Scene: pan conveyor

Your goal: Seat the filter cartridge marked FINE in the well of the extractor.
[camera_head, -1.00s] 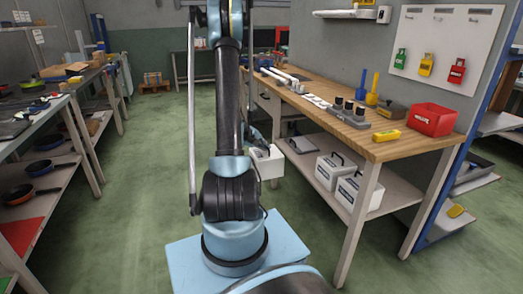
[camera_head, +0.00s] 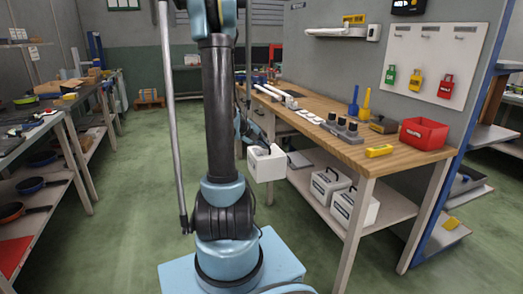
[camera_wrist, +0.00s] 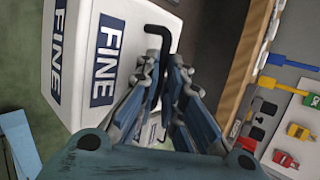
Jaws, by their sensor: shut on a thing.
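The filter cartridge marked FINE (camera_wrist: 108,55) is a white box with dark blue labels and a black bent handle (camera_wrist: 155,65). My gripper (camera_wrist: 166,78) is shut on that handle in the wrist view. In the head view the cartridge (camera_head: 266,163) hangs from my gripper (camera_head: 260,140), beside my arm and just left of the workbench. Its label cannot be read there. I cannot make out the extractor or its well in these views.
The wooden workbench (camera_head: 345,148) carries a red bin (camera_head: 426,134), a yellow block (camera_head: 379,151) and a grey holder with dark knobs (camera_head: 343,130). Two white handled boxes (camera_head: 329,184) (camera_head: 356,204) stand on its lower shelf. A shelf unit with pans (camera_head: 32,185) stands left. Green floor between is clear.

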